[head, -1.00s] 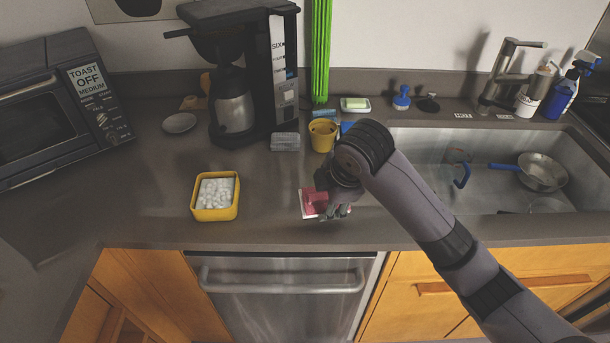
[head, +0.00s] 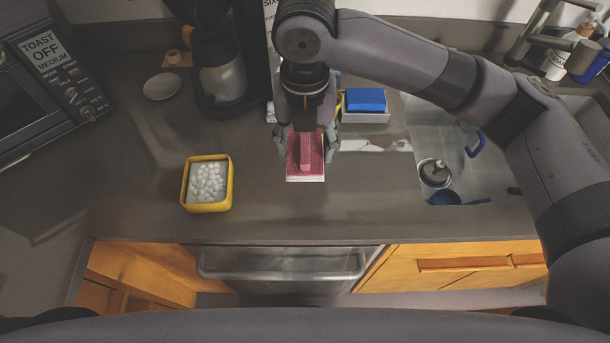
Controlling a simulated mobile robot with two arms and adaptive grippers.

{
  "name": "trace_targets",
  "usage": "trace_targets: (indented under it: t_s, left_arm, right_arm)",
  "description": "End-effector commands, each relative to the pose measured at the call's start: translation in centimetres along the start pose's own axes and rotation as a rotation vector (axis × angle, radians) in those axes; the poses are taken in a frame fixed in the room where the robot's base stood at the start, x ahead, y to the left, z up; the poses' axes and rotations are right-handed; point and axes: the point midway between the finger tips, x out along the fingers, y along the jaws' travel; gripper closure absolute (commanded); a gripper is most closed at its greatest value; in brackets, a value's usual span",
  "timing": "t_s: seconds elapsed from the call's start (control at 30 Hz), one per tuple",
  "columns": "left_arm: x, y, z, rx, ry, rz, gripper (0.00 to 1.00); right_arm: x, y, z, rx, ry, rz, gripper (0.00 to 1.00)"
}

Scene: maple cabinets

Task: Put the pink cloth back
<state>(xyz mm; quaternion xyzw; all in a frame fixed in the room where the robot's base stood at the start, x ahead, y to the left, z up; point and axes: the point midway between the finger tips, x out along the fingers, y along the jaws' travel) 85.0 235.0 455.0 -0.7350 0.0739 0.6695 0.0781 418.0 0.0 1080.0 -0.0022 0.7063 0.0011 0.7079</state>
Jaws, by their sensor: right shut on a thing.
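The pink cloth (head: 305,165) is a small pink piece with a raised ridge along its middle and a white edge showing at its near side. It is at my right gripper (head: 305,148), over the middle of the counter, to the right of the yellow container. The fingers of my right gripper come down on its left and right sides, and the gripper is shut on it. I cannot tell whether the cloth touches the counter or is held just above it. My left gripper is not in view.
A yellow container (head: 231,187) of white pellets stands on the counter to the left. A blue sponge (head: 365,100) on a white holder sits behind right. The sink (head: 430,130) is at right, the coffee maker (head: 222,75) at back left. The front counter (head: 310,215) is clear.

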Motion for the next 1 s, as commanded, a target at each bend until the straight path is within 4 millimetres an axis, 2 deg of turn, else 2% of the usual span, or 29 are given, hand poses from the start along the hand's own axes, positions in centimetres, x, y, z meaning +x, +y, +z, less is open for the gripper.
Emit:
trace_targets:
  t_s: [0.1, 0.3, 0.57, 0.8, 1.0]
  left_arm:
    - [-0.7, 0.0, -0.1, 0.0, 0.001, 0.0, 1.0]
    - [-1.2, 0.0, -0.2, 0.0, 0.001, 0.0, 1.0]
    - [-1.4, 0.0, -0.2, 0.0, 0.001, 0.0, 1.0]
    - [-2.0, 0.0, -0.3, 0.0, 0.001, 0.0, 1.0]
    - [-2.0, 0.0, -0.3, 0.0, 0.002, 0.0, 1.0]
  right_arm:
    - [3.2, -0.1, -0.1, 0.004, 0.005, -0.002, 0.68]
    - [7.5, -0.1, 0.0, 0.003, 0.002, -0.001, 0.68]
    - [9.7, 0.0, 0.0, 0.004, 0.0, 0.001, 0.68]
    - [13.0, 0.0, 0.0, 0.004, 0.0, 0.0, 0.68]
    - [13.4, 0.0, 0.1, 0.003, -0.003, 0.002, 0.68]
